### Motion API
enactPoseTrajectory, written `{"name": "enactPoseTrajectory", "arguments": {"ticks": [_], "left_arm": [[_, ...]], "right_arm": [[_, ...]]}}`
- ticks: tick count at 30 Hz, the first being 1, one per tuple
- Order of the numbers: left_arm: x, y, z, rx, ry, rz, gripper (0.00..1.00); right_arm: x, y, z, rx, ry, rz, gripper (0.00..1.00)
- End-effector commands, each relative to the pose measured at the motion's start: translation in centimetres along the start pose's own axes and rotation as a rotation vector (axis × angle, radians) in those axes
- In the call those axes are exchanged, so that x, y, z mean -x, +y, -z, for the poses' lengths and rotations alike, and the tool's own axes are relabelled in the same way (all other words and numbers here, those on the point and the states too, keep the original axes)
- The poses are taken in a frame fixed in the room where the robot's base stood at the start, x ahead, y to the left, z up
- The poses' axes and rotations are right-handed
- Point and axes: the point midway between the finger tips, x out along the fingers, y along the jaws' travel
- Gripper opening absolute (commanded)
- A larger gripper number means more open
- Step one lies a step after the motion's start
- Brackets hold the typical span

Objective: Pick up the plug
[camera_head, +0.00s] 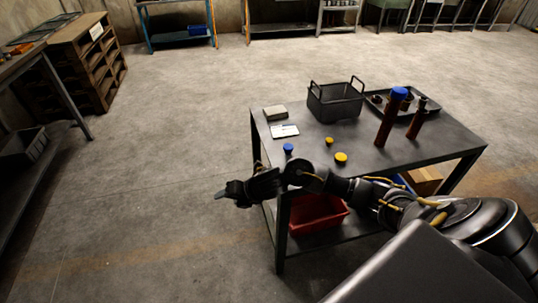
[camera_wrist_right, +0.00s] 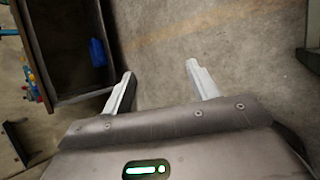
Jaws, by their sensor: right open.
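Small plugs stand on the dark table (camera_head: 440,148): a blue one (camera_head: 288,148) near its left front edge, and two yellow ones (camera_head: 329,141) (camera_head: 341,158) to the right of it. Which one the task means I cannot tell. My right gripper (camera_head: 222,195) reaches out past the table's left edge, over the floor. In the right wrist view its fingers (camera_wrist_right: 160,70) are apart with only floor between them. My left gripper does not show.
A grey basket (camera_head: 336,101), a dark tray (camera_head: 424,106), a grey box (camera_head: 275,112) and a white card-like item (camera_head: 284,131) are on the table. A red bin (camera_head: 318,213) is on its lower shelf. Wooden shelving (camera_head: 85,65) stands far left.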

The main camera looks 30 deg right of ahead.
Motion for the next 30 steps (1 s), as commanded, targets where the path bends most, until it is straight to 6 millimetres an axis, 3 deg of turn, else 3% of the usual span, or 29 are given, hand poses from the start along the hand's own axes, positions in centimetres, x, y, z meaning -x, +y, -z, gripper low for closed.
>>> {"name": "enactPoseTrajectory", "arguments": {"ticks": [1, 5, 7, 12, 15, 18, 21, 26, 30], "left_arm": [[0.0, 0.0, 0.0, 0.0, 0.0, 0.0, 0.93], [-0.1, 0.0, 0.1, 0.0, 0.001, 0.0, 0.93], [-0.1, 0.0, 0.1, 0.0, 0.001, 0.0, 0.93], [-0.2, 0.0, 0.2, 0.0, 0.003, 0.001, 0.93], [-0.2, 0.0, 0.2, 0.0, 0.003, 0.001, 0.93], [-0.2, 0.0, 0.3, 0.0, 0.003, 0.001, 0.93], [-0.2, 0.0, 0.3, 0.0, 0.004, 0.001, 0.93], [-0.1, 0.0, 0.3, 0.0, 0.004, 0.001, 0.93], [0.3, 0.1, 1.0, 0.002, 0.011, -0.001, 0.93]], "right_arm": [[0.6, -0.1, -1.9, 0.101, 0.007, 0.011, 0.59], [2.8, -1.2, -6.1, 0.389, 0.062, 0.055, 0.59], [5.0, -2.3, -9.1, 0.554, 0.102, 0.09, 0.59], [13.2, -6.0, -16.2, 0.885, 0.235, 0.187, 0.59], [17.9, -7.8, -18.7, 0.986, 0.303, 0.214, 0.59], [21.5, -8.9, -20.0, 1.039, 0.35, 0.221, 0.59], [23.6, -9.5, -20.5, 1.065, 0.378, 0.219, 0.59], [24.6, -9.8, -20.7, 1.078, 0.392, 0.217, 0.59], [23.5, -10.3, -20.4, 1.078, 0.395, 0.216, 0.59]]}}
